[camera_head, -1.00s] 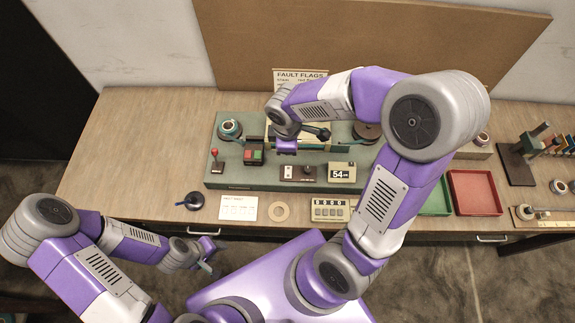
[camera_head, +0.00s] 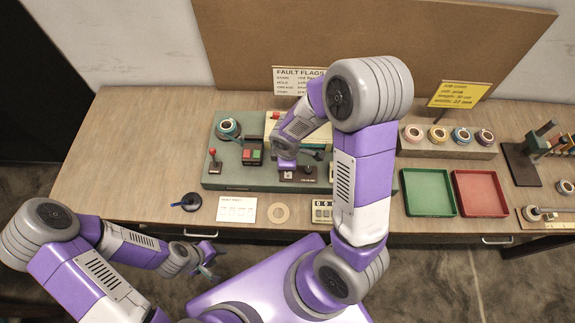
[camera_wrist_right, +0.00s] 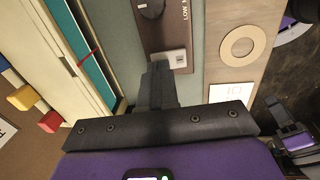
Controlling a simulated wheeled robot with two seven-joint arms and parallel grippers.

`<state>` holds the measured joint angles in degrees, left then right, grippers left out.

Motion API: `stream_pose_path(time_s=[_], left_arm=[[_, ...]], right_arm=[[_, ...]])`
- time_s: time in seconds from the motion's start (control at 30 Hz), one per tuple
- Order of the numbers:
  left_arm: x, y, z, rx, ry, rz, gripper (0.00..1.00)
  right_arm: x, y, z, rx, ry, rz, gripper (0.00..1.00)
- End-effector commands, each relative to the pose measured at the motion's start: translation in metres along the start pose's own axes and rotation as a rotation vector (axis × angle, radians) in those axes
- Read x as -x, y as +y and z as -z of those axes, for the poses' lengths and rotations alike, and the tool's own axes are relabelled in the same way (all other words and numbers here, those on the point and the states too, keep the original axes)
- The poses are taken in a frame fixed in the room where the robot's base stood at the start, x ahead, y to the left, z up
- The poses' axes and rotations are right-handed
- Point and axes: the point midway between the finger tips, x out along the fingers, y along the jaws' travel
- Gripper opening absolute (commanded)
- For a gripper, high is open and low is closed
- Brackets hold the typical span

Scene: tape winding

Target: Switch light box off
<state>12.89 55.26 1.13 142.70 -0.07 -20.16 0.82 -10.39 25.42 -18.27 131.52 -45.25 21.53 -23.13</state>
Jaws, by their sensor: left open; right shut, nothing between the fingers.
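A dark control plate (camera_head: 310,175) with a knob and a small white switch (camera_head: 287,175) sits on the front of the green machine. In the right wrist view the white switch (camera_wrist_right: 175,59) is at the near end of the brown plate (camera_wrist_right: 182,25). My right gripper (camera_wrist_right: 158,68) is shut and empty, its tips right beside the switch; contact cannot be told. A cream box (camera_head: 268,128), likely the light box, stands behind my right arm, partly hidden; its teal window (camera_wrist_right: 85,45) shows in the right wrist view. My left gripper (camera_head: 212,262) is open and empty, off the table's front edge.
A red-knobbed lever (camera_head: 213,155) and a red-green button box (camera_head: 252,153) stand left of the plate. A tape ring (camera_head: 279,212), white card (camera_head: 236,209) and counter (camera_head: 322,211) lie in front. Green (camera_head: 428,192) and red trays (camera_head: 480,193) are to the right.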

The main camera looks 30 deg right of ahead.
Motion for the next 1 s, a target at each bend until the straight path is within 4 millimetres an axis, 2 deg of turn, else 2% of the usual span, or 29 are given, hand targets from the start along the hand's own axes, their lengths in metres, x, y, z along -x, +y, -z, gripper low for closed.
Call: stream_pose_path(time_s=[0.1, 0.47, 0.67, 1.0], left_arm=[[-0.001, -0.001, 0.0, 0.0, 0.0, 0.0, 0.43], [0.0, 0.0, 0.0, 0.0, 0.0, 0.0, 0.43], [0.018, 0.007, -0.001, 0.0, 0.0, 0.0, 0.43], [0.01, 0.004, -0.001, 0.0, 0.0, 0.0, 0.43]], right_arm=[[-0.006, 0.0, 0.0, 0.0, 0.0, 0.0, 0.0], [-0.006, 0.0, 0.0, 0.0, 0.0, 0.001, 0.0], [-0.007, 0.003, -0.001, -0.001, -0.006, 0.049, 0.0], [-0.01, 0.0, 0.0, 0.003, -0.004, 0.041, 0.0]])
